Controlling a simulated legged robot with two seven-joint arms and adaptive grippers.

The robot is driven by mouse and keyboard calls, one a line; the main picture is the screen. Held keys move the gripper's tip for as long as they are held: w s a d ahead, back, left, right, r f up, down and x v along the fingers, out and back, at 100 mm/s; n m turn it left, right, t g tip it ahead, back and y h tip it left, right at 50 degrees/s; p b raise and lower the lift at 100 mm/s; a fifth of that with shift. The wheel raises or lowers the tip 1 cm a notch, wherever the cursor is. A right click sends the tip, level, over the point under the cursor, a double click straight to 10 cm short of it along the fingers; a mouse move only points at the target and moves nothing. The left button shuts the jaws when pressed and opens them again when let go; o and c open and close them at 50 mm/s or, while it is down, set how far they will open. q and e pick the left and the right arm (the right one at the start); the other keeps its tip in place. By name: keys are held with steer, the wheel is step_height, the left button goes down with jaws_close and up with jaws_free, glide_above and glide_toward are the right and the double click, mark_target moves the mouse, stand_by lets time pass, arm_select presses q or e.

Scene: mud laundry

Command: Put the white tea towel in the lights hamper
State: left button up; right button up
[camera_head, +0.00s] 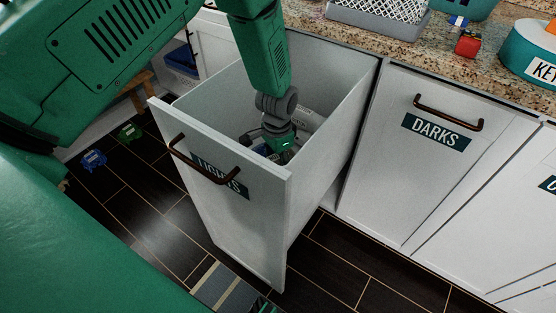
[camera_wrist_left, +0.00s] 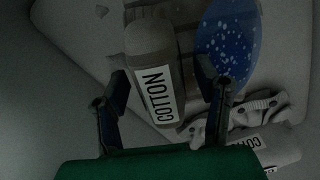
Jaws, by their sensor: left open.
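The lights hamper (camera_head: 235,215) is a white pull-out bin with a dark handle and a partly hidden label, standing open. My left gripper (camera_head: 275,143) is down inside it, pointing downward. In the left wrist view my left gripper (camera_wrist_left: 162,88) is open, its fingers apart on either side of a greyish item labelled COTTON (camera_wrist_left: 148,50); I cannot tell whether they touch it. A pale item (camera_wrist_left: 270,150), also labelled, lies at the lower right in the hamper. I cannot tell which item is the white tea towel. My right gripper is not in view.
A blue item with white dots (camera_wrist_left: 228,40) lies in the hamper. The closed darks hamper (camera_head: 400,170) is to the right. A granite counter (camera_head: 440,60) behind holds a basket, a red block (camera_head: 468,44) and a teal container (camera_head: 530,55). Small blue and green objects lie on the floor.

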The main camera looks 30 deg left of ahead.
arm_select(q)
step_height(320, 180, up, 12)
steer(key=p, duration=0.3)
steer(key=shift+r, duration=0.1)
steer(key=shift+r, duration=0.1)
stand_by(0.4)
